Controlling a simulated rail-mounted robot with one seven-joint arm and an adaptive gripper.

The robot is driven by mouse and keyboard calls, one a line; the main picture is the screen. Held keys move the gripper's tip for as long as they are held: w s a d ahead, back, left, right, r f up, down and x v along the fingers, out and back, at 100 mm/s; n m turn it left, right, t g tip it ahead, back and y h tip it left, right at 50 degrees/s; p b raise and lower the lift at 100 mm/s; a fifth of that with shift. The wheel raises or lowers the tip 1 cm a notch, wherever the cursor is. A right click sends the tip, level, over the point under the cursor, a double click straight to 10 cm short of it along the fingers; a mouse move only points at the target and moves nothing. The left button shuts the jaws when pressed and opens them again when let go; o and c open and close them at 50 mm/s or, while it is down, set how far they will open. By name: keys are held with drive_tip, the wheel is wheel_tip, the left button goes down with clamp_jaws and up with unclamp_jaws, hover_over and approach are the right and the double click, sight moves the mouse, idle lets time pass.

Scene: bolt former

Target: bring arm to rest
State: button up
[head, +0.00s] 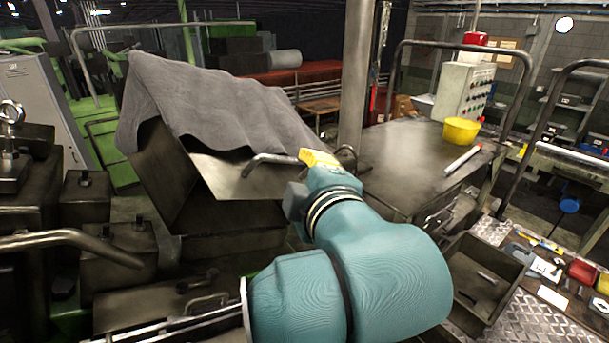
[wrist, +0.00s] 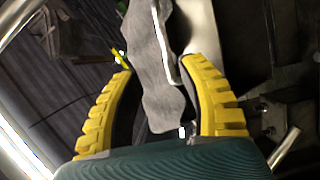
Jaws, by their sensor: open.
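My teal arm reaches forward from the bottom of the head view. Its yellow-fingered gripper (head: 319,158) is beside the bent handle (head: 268,159) on the front of a metal cover (head: 235,180). In the wrist view my gripper (wrist: 158,65) is open, its two ridged yellow fingers spread apart. Grey cloth (wrist: 158,100) and a pale metal bar (wrist: 163,45) show between and beyond the fingers. I cannot tell whether the fingers touch the bar. The space between them looks empty of anything gripped.
A grey cloth (head: 205,100) drapes over the cover. A vertical post (head: 355,80) stands just behind my gripper. To the right is a metal table (head: 400,150) with a yellow bowl (head: 461,131) and a control box (head: 465,92). Curved rails (head: 405,48) flank it.

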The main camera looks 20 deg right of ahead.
idle(0.4)
drive_tip(key=s+a+f+t+y, duration=0.1)
drive_tip(key=a+f+y, duration=0.1)
drive_tip(key=a+f, duration=0.6)
drive_tip(key=s+a+r+m+t, duration=0.3)
drive_tip(key=s+r+m+t, duration=0.2)
drive_tip(key=s+r+m, duration=0.4)
drive_tip(key=s+m, duration=0.3)
drive_tip(key=shift+s+r+t, duration=0.2)
drive_tip(key=shift+s+t, duration=0.05)
drive_tip(key=shift+t, duration=0.15)
